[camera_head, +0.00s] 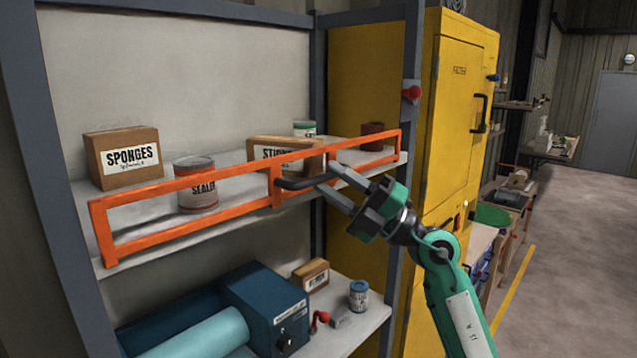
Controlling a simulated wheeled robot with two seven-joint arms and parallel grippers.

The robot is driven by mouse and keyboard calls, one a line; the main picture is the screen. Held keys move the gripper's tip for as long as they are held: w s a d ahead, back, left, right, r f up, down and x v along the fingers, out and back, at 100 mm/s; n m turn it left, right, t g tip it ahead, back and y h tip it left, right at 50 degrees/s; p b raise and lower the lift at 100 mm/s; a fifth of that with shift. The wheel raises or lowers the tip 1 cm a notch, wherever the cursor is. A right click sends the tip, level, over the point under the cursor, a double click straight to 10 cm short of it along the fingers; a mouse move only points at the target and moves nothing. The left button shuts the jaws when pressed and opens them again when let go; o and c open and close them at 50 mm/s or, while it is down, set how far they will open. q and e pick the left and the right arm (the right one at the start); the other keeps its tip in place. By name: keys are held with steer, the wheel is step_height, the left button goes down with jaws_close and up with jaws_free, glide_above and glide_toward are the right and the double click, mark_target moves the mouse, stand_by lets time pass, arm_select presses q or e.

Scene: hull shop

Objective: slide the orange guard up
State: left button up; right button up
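The orange guard (150,239) is a rectangular frame across the front of the upper shelf, in front of the goods there. A dark bar handle (298,184) sticks out from its middle upright. My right gripper (327,178) is at the right end of this handle. Its two fingers are spread, one above and one below the handle's end, with a gap between them. Whether either finger touches the handle is hard to tell. My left gripper is not in view.
Behind the guard stand a sponges box (122,158), a sealer can (196,186) and another box (284,151). A red knob (411,93) sits on the grey right post. The lower shelf holds a blue machine (262,306). A yellow cabinet (463,110) stands to the right.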

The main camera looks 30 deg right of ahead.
steer(key=b+v, duration=0.4)
steer(key=v, duration=0.5)
steer(key=shift+s+d, duration=0.15)
steer(key=shift+s, duration=0.05)
steer(key=shift+f, duration=0.1)
